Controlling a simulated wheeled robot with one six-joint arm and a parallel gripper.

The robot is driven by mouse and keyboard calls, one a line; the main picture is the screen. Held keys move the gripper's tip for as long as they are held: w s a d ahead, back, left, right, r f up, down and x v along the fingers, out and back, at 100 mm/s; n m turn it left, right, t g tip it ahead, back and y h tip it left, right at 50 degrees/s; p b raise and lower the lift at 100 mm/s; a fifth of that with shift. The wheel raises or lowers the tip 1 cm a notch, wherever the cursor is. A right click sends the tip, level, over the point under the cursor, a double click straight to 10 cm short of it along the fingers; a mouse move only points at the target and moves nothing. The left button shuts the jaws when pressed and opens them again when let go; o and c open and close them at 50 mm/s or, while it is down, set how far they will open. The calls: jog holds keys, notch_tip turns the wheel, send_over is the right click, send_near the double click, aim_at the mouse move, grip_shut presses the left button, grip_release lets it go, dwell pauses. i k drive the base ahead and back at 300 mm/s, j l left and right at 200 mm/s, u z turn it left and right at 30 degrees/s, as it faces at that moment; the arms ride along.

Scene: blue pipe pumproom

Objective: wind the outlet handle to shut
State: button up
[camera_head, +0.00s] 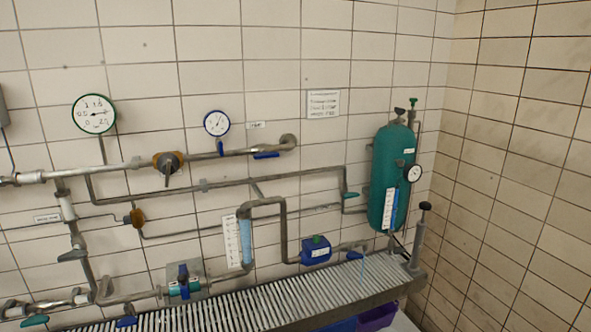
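A small blue lever handle (354,255) sits near the right end of the lower pipe, just above the slatted trough; it looks like the outlet handle, but no readable label confirms this. A thin pale blue streak (362,268) hangs below the pipe end beside it and looks like running water. A blue box-shaped unit (316,251) is on the same pipe to the left. My gripper is not in view, so its opening and distance from the handle cannot be seen.
A slatted metal trough (250,312) runs along the wall's foot. A green tank (391,178) with a gauge (414,173) stands at right, beside a grey post (419,238). Purple bins (377,317) lie below.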

aim_at(352, 255)
jog(key=i+j+z, duration=0.5)
jog(key=i+j, duration=0.2)
jog(key=i, duration=0.15)
